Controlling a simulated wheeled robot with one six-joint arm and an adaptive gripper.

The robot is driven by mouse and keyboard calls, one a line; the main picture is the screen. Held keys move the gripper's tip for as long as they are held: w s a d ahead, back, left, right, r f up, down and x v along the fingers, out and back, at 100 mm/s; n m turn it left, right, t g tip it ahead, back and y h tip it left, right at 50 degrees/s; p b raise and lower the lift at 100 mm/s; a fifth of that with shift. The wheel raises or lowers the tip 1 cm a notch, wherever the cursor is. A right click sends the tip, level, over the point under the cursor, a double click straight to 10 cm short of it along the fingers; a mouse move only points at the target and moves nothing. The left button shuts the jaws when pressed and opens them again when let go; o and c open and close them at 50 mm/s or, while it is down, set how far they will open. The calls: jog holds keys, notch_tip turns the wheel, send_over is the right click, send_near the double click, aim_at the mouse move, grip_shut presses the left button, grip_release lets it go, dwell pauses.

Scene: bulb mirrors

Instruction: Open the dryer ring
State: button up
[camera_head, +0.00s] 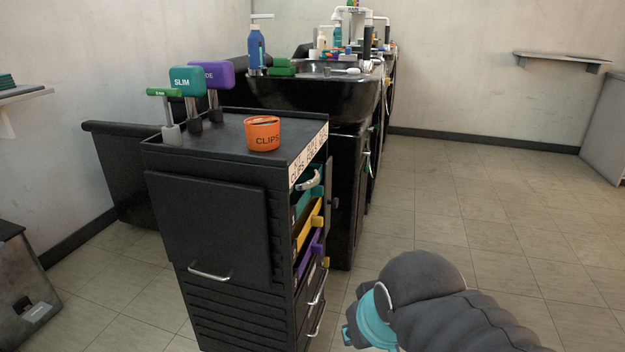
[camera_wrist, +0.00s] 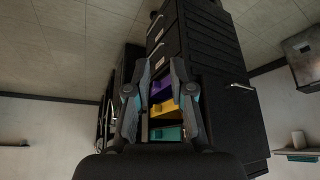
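No part is clearly a dryer ring. A small pale curved piece (camera_head: 308,180) sits high on the right side of the black trolley (camera_head: 210,225); I cannot tell whether it is the ring. My gripper shows in the wrist view (camera_wrist: 163,68) with its two fingers apart and nothing between them. The trolley's purple, yellow and teal compartments lie beyond the fingers there. In the head view my dark, teal-banded wrist is right of the trolley and low, apart from it; the fingertips are hidden.
An orange clips cup (camera_head: 263,134) and several labelled, coloured-head tools stand on the trolley top. A black basin unit (camera_head: 310,98) with bottles is behind. A wall shelf (camera_head: 560,60) is at the back right. The tiled floor (camera_head: 470,225) on the right is clear.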

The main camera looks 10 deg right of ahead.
jog(key=shift+o, duration=0.6)
jog(key=shift+m+g+h, duration=0.3)
jog(key=shift+m+g, duration=0.4)
jog(key=shift+m, duration=0.1)
jog(key=d+f, duration=0.1)
jog(key=w+d+f, duration=0.1)
jog(key=d, duration=0.1)
jog(key=shift+w+d+f, duration=0.25)
jog(key=shift+d+f, duration=0.15)
jog(key=w+d+m+t+y, duration=0.1)
jog(key=w+d+m+y, duration=0.4)
jog(key=w, duration=0.5)
jog(key=w+d+m+t+y, duration=0.1)
jog(key=w+d+m+y, duration=0.2)
jog(key=w+d+y, duration=0.45)
jog(key=w+a+r+n+t+y, duration=0.1)
jog(key=w+r+n+t+y, duration=0.15)
jog(key=r, duration=0.35)
jog(key=w+a+r+n+t+y, duration=0.1)
jog(key=w+r, duration=0.2)
jog(key=r, duration=0.3)
jog(key=x, duration=1.3)
jog(key=shift+a+g+p, duration=0.35)
jog(key=shift+a+p, duration=0.05)
jog(key=shift+a, duration=0.1)
